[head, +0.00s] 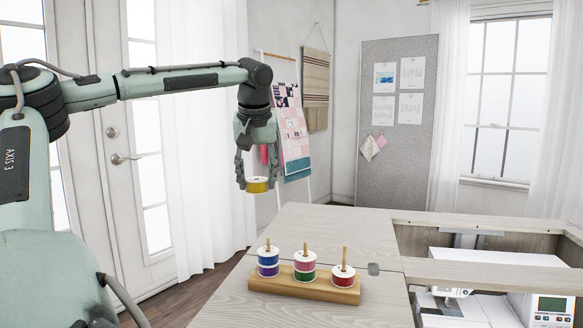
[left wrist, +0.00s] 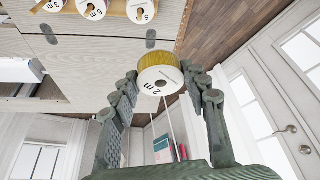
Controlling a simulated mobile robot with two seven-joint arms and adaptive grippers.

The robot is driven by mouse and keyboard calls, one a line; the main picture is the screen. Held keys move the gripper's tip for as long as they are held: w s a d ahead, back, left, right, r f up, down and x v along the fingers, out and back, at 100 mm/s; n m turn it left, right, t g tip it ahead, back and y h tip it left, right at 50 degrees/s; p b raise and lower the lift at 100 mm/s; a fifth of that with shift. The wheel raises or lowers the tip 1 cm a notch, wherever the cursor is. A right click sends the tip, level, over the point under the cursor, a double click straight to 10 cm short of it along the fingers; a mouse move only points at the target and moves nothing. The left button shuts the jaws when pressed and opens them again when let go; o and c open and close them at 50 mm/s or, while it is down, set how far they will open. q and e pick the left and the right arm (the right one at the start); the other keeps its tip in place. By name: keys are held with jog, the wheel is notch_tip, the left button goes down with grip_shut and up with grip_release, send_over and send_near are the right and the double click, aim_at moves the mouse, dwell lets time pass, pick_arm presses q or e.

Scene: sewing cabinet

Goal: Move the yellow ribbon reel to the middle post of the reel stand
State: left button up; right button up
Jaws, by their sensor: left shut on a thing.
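The yellow ribbon reel (head: 257,186), with white faces, is held in the air by my left gripper (head: 256,181), left of and above the reel stand. In the left wrist view the yellow reel (left wrist: 157,76) sits between both fingers, its "2 m" face and centre hole showing. The wooden reel stand (head: 290,287) has three posts. The left post bears a blue reel (head: 268,260) over a purple one; the middle post (head: 305,249) bears a pink reel (head: 304,264) over a green one, its tip sticking out above; the right post bears a red reel (head: 342,281). My right gripper is out of view.
The stand is on the wooden cabinet top (head: 330,228), with bare surface behind it. A recess at the right holds a white sewing machine (head: 540,305). A grey hinge (head: 374,268) lies right of the stand. The air between reel and stand is clear.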

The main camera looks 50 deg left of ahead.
pick_arm(q)
jog(key=f+m, duration=0.1)
jog(key=f+m+t, duration=0.1)
jog(key=shift+s+a+f, duration=0.1)
jog(key=shift+s+f, duration=0.2)
jog(key=shift+f, duration=0.05)
jog(key=w+d+f+m+t+h+b, duration=0.1)
jog(key=w+d+f+m+h, duration=0.3)
jog(key=m, duration=0.6)
jog(key=w+d+f, duration=0.2)
jog(key=w+d, duration=0.1)
jog(key=d, duration=0.1)
jog(key=shift+w+d+f+m, duration=0.15)
jog(key=shift+w+d+m, duration=0.1)
jog(key=shift+d+m, duration=0.05)
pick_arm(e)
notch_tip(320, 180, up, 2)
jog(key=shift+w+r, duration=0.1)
pick_arm(q)
jog(key=shift+f, duration=0.1)
jog(key=shift+f+b, duration=0.6)
jog(key=shift+f, duration=0.05)
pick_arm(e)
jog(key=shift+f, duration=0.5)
pick_arm(q)
jog(key=shift+f+b, duration=1.1)
jog(key=shift+f, duration=0.35)
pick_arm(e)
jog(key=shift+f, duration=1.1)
